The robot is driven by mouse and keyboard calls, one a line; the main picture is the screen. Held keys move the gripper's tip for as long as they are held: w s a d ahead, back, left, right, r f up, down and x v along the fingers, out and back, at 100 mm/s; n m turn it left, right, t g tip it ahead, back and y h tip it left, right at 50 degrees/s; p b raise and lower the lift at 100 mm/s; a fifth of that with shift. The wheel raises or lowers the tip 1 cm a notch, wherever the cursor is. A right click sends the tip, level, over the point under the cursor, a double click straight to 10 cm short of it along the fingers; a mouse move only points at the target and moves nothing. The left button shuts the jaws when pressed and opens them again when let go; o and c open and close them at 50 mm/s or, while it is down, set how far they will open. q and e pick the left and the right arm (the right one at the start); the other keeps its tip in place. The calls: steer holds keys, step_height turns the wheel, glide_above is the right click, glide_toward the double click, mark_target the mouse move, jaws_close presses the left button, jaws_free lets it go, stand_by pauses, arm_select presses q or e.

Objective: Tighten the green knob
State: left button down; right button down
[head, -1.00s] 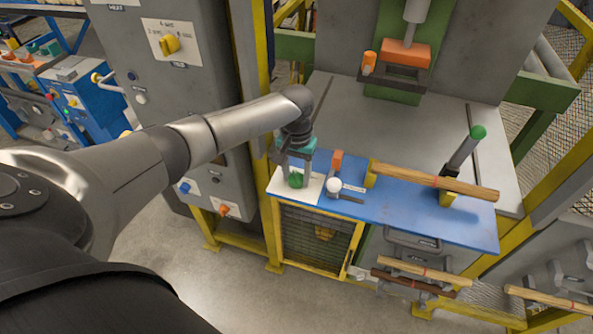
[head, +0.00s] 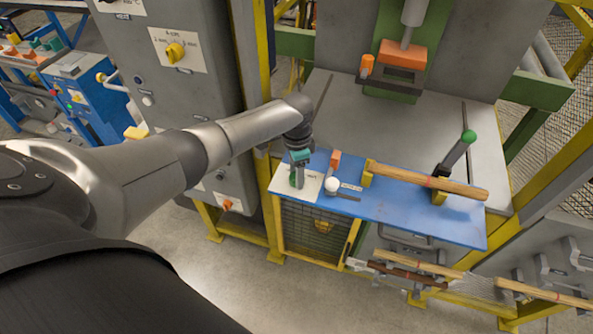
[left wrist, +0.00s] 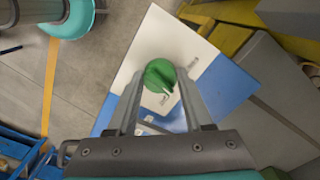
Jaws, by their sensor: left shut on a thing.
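The green knob (left wrist: 160,76) sits on a white plate (left wrist: 153,32) at the left end of the blue board. In the left wrist view it lies between the fingertips of my left gripper (left wrist: 160,88). In the head view my left gripper (head: 297,178) reaches down onto the knob from above, and its fingers hide much of it. The gripper is shut on the knob. My right gripper is not in either view.
A press (head: 403,60) stands behind. More wooden bars hang below the board's front.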

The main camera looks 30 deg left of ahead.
arm_select(q)
steer(key=m, duration=0.5)
steer(key=shift+m, duration=0.4)
stand_by(0.4)
steer(key=shift+c, duration=1.5)
jaws_free()
steer(key=shift+r, duration=0.1)
step_height(320, 180, up, 15)
steer(key=p, duration=0.1)
steer(key=shift+p, duration=0.35)
